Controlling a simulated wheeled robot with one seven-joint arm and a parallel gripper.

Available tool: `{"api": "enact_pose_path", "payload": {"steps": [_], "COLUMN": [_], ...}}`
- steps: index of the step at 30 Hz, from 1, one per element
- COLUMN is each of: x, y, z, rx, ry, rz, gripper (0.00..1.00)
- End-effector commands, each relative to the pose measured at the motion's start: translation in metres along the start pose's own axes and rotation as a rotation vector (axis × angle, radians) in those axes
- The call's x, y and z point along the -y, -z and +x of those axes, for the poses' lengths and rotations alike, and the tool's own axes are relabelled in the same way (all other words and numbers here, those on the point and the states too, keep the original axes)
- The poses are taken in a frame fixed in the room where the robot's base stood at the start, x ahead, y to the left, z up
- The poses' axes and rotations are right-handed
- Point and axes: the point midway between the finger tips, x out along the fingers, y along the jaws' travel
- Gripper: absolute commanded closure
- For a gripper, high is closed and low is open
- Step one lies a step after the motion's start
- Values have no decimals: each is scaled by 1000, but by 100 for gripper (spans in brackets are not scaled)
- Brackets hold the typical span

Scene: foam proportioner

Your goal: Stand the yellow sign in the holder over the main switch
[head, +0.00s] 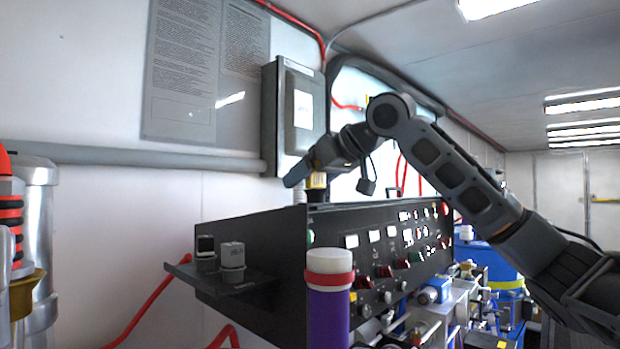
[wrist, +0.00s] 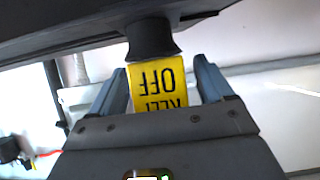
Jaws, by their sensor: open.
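The yellow sign (wrist: 165,78) with black lettering shows upside down in the wrist view, its end against a dark flared holder (wrist: 152,38). It looks seated there, but the joint's depth is hidden. My gripper (wrist: 160,85) is open, with one blue-grey finger on each side of the sign and visible gaps to both. In the head view my gripper (head: 303,175) is over the left end of the black console (head: 255,232). A sliver of the yellow sign (head: 317,180) shows beside the fingers, above the console top. I cannot tell which control is the main switch.
A grey wall box (head: 295,118) stands close behind my gripper. A purple bottle (head: 328,315) with a white cap stands in front of the console. A side shelf (head: 215,282) holds two small blocks. Red hoses run along the wall.

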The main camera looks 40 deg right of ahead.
Motion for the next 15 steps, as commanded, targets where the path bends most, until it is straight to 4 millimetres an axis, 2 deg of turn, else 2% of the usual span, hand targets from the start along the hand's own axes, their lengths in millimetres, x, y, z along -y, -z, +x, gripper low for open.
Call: {"api": "enact_pose_path", "payload": {"steps": [4,7,15], "x": [0,0,-1], "y": [0,0,0], "z": [-6,-18,-73], "rx": [-2,-3,-4], "ry": [0,-1,-1], "rz": [-1,0,1], "gripper": [20,20,20]}}
